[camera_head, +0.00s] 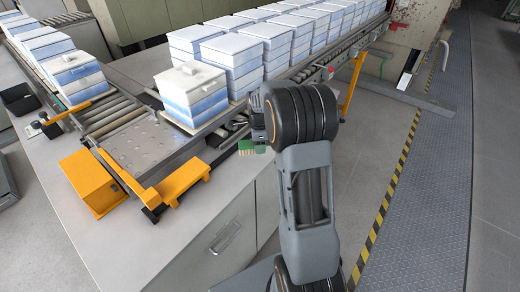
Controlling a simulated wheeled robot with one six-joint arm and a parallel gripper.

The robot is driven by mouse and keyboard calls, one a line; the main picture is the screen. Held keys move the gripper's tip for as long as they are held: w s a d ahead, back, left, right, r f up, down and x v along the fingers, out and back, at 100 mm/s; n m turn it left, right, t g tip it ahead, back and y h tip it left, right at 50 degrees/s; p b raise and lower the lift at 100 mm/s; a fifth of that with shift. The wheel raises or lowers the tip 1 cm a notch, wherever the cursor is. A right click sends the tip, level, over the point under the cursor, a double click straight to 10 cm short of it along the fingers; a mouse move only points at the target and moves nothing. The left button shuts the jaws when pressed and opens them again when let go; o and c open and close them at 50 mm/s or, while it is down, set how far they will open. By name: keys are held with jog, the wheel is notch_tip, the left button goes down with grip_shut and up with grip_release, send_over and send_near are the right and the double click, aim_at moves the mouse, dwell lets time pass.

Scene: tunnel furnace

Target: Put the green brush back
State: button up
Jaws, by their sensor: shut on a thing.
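The green brush (252,146) shows just left of my arm's wrist, with pale bristles pointing down. It is small in the view and its right part is hidden behind my wrist. My gripper (247,136) is mostly hidden by the wrist and is shut on the green brush. The brush appears above the right part of the grey worktop, near the conveyor's edge. How far it is above the surface is hard to tell.
A roller conveyor (112,113) carries stacked white-and-blue boxes (192,92). A yellow box (92,183) and yellow bracket (185,180) stick out toward the front. A black tray (19,98) lies at far left. The worktop's front left (95,245) is bare.

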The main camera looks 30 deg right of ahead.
jog(key=shift+w+d+f, duration=0.2)
jog(key=shift+f, duration=0.2)
jog(key=shift+w+d+f, duration=0.15)
jog(key=shift+f, duration=1.6)
